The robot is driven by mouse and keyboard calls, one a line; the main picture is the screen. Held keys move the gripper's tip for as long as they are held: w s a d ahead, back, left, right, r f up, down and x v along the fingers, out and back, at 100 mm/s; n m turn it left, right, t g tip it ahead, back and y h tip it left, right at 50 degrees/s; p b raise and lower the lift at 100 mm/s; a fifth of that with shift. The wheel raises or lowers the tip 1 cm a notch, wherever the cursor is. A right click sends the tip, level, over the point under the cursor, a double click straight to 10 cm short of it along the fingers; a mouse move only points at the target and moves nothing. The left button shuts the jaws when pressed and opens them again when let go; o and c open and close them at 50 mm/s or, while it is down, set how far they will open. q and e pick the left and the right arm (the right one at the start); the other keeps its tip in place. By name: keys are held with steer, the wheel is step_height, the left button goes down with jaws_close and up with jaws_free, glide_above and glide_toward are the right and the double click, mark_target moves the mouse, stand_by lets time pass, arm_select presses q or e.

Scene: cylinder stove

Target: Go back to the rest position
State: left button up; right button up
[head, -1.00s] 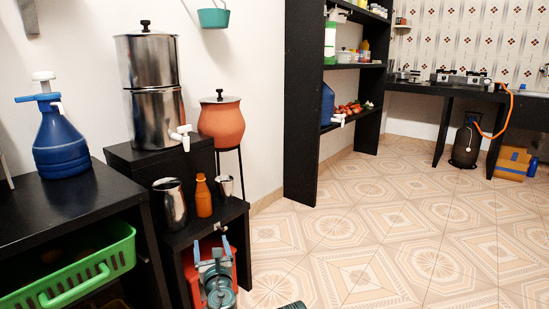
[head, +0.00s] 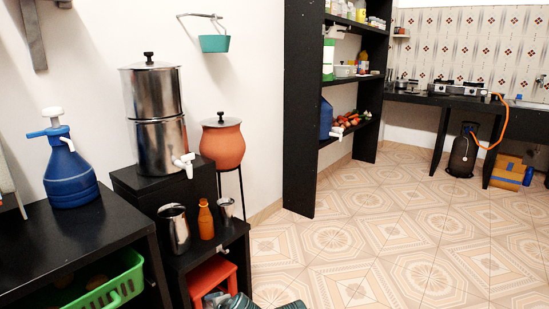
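Neither of my grippers shows clearly in the head view. At the bottom edge, grey-teal parts of my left arm show in front of the red stool, cut off by the frame. A small dark piece of my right arm shows at the bottom, right of them. The fingers of both are out of sight. The gas cylinder (head: 462,152) stands on the floor under the counter at the far right. An orange hose (head: 499,125) runs from it up to the stove (head: 461,89).
A black table at left holds a blue jug (head: 70,175); a green basket (head: 105,287) is below. A steel water filter (head: 157,145), clay pot (head: 222,147) and orange bottle (head: 205,222) stand near. A red stool (head: 212,273) is below them. A shelf unit (head: 301,120) stands behind open tiled floor (head: 380,250).

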arm_select(q)
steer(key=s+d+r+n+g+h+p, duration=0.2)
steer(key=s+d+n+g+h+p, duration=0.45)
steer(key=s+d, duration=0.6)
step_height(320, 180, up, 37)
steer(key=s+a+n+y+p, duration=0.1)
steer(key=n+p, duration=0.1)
steer(key=p, duration=3.5)
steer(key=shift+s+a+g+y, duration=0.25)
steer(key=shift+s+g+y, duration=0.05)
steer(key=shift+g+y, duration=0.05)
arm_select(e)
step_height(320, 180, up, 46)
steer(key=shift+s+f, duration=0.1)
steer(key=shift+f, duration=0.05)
